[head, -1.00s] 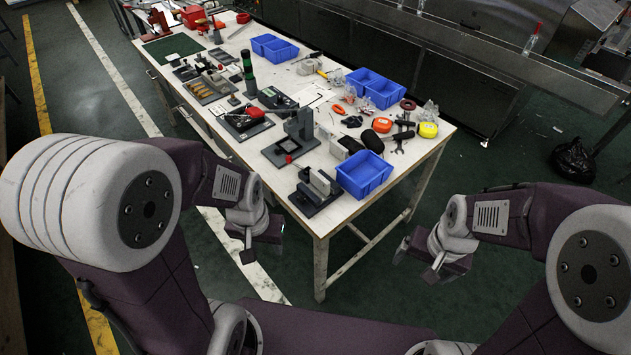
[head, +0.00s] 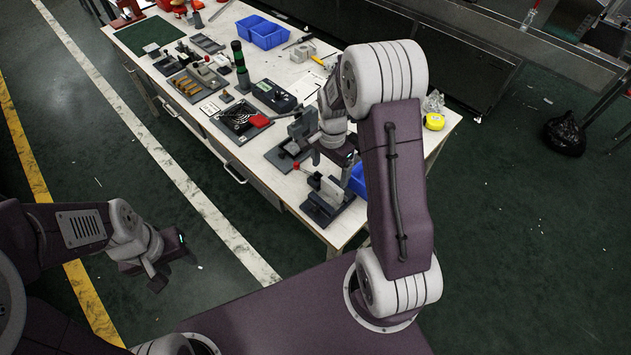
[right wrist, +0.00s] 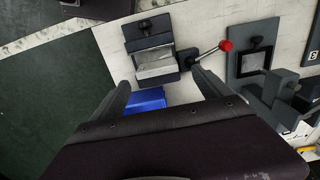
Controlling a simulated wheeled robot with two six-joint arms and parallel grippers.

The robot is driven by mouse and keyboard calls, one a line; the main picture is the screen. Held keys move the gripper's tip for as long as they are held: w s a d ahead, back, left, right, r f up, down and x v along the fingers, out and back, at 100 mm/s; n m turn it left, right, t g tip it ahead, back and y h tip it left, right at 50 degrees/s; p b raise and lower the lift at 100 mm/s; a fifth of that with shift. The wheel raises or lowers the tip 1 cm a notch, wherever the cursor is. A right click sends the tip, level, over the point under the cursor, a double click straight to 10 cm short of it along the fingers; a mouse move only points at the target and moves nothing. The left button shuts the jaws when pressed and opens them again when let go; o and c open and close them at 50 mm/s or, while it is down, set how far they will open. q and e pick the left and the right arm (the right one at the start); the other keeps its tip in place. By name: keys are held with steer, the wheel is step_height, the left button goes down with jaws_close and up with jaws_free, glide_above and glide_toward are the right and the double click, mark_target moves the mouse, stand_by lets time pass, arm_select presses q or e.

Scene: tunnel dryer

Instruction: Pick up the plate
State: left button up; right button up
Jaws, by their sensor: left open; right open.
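A pale grey plate-like piece (head: 331,189) stands in a dark fixture (head: 318,210) at the near corner of the workbench; I take it for the plate. In the right wrist view the pale piece (right wrist: 156,62) shows in its fixture (right wrist: 150,32), ahead of the jaws. My right gripper (head: 335,158) is above the near end of the bench, close to this fixture. Its two fingers (right wrist: 161,82) are spread apart with nothing between them, and it looks clear of the piece. My left gripper (head: 170,262) is open and empty over the floor, left of the bench.
A red-knobbed lever (right wrist: 226,45) stands beside the fixture. A blue bin (right wrist: 146,100) lies close by, partly hidden by my right arm. A black tray (head: 240,120) with tools and other fixtures fill the workbench (head: 206,104).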

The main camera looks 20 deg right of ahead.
mark_target(331, 186)
steer(key=shift+s+d+f, duration=0.3)
steer(key=shift+s+f, duration=0.3)
steer(key=shift+w+a+f, duration=0.15)
steer(key=shift+w+f, duration=0.1)
steer(key=shift+f, duration=0.35)
steer(key=shift+w+a+f, duration=0.1)
steer(key=shift+w+f, duration=0.1)
steer(key=shift+f, duration=0.4)
steer(key=shift+w+f, duration=0.15)
steer(key=shift+f, duration=0.05)
steer(key=f, duration=0.2)
steer(key=s+f, duration=0.1)
steer(key=f, duration=0.1)
steer(key=shift+d+f, duration=0.15)
steer(key=shift+f, duration=0.05)
steer(key=shift+w+f, duration=0.25)
steer(key=shift+f, duration=0.1)
steer(key=shift+s+r, duration=0.1)
steer(key=shift+s, duration=0.05)
steer(key=c, duration=1.4)
step_height(331, 186, up, 10)
steer(key=shift+f, duration=0.1)
steer(key=shift+r, duration=0.2)
